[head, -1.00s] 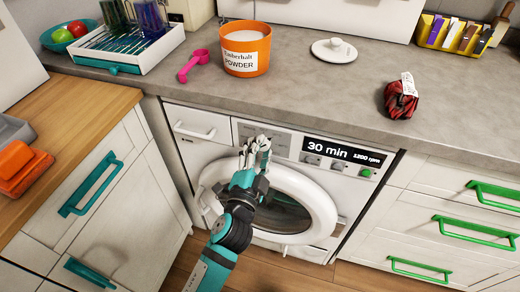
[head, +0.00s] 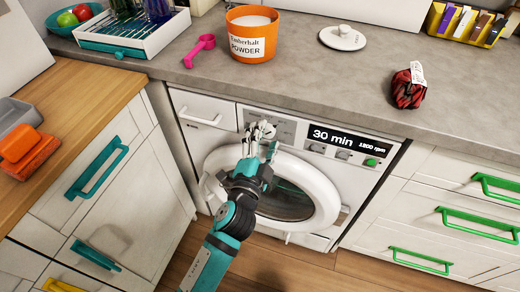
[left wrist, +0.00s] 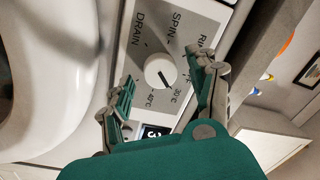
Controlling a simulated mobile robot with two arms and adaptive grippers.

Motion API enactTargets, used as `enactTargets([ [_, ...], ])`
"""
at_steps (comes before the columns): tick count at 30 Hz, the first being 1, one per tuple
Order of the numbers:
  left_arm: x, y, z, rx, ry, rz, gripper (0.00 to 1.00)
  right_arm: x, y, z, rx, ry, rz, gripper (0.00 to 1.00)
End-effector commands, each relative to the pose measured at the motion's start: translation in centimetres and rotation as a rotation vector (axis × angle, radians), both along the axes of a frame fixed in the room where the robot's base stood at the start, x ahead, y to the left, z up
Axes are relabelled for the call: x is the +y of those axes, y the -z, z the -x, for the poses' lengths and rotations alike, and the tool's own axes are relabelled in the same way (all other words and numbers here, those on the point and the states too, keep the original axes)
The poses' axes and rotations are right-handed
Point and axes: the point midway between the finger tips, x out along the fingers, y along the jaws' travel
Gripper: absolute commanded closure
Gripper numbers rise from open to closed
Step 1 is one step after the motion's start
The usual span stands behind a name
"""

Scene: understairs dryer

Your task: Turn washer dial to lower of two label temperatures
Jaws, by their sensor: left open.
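The washer dial (left wrist: 160,72) is a round white knob with a dark pointer line on a grey panel. Printed around it are DRAIN, SPIN, a partly hidden word, 30°C and 40°C; the pointer is on the side of the temperature marks. My left gripper (head: 262,132) is open in front of the washer panel and hides the dial in the head view. In the left wrist view its fingers (left wrist: 166,74) are on either side of the dial, apart from it as far as I can tell. A dark red cloth bundle (head: 407,92) with a white label lies on the counter; its print is unreadable.
The washer door (head: 325,195) is below the gripper. An orange powder tub (head: 252,45) and pink scoop (head: 200,50) stand on the counter (head: 310,80).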

Motion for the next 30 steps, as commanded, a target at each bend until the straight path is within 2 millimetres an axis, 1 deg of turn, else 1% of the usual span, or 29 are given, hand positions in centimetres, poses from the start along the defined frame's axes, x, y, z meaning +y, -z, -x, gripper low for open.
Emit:
enactTargets([
  [5,0.8,0.4,2.9,0.006,-0.001,0.002,0.40,-0.1,0.1,0.1,0.001,-0.001,0.001,1.00],
  [12,2.2,0.6,7.9,0.007,-0.002,0.001,0.40,-0.2,0.1,0.1,0.002,-0.001,0.002,1.00],
  [15,2.6,0.6,9.4,0.006,-0.001,0.001,0.40,-0.2,0.1,0.1,0.002,-0.002,0.003,1.00],
  [18,2.9,0.6,10.4,0.004,-0.001,0.001,0.40,-0.2,0.1,0.1,0.002,-0.002,0.003,1.00],
  [21,3.0,0.6,11.0,0.002,-0.001,0.000,0.40,-0.2,0.1,0.1,0.002,-0.002,0.003,1.00],
  [30,3.1,0.6,11.2,0.001,0.001,0.000,0.40,-0.2,0.1,0.1,0.001,-0.001,0.004,1.00],
])
